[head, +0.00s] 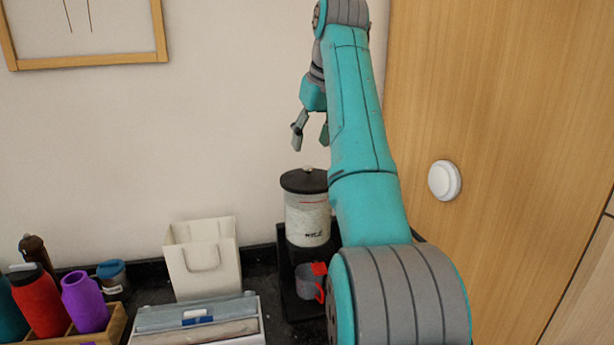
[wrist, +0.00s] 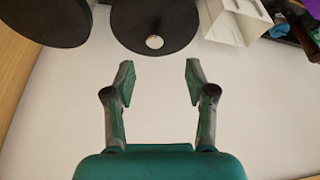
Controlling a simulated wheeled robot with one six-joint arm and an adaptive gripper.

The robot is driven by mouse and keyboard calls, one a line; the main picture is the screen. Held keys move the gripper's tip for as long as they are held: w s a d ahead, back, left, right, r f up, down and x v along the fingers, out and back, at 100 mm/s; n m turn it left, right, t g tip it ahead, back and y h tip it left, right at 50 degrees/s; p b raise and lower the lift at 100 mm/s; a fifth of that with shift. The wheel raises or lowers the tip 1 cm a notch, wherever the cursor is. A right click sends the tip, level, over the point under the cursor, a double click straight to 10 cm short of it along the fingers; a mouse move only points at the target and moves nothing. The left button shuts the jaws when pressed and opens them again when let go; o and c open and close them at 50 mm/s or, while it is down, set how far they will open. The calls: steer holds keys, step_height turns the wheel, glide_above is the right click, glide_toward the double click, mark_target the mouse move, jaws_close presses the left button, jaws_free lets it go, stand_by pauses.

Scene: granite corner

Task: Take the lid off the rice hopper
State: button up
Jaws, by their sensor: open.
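The rice hopper (head: 307,222) is a pale canister with dark lettering, upright on a black stand by the wall. Its dark round lid (head: 303,184) is on top, with a small light knob (head: 308,169). The lid (wrist: 160,18) and its knob (wrist: 154,42) also show at the top of the wrist view. My gripper (head: 310,138) is above the lid, fingers pointing down, apart from it. In the wrist view my gripper (wrist: 159,78) has its fingers spread with nothing between them; the knob appears beyond the fingertips. My arm hides part of the hopper's right side.
A second dark disc (wrist: 45,18) is beside the lid in the wrist view. A grey and red mug (head: 309,284) is below the hopper. A white bin (head: 203,262), a tray of folded cloths (head: 196,322) and several bottles (head: 85,302) stand left. A wooden panel (head: 500,120) borders the right.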

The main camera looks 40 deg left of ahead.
mark_target(308, 167)
steer(key=shift+w+d+x, duration=0.1)
steer(key=shift+d+x, duration=0.05)
steer(key=shift+x, duration=1.6)
steer(key=shift+w+d+x, duration=0.1)
steer(key=shift+d+x, duration=0.05)
steer(key=shift+x, duration=1.6)
jaws_close()
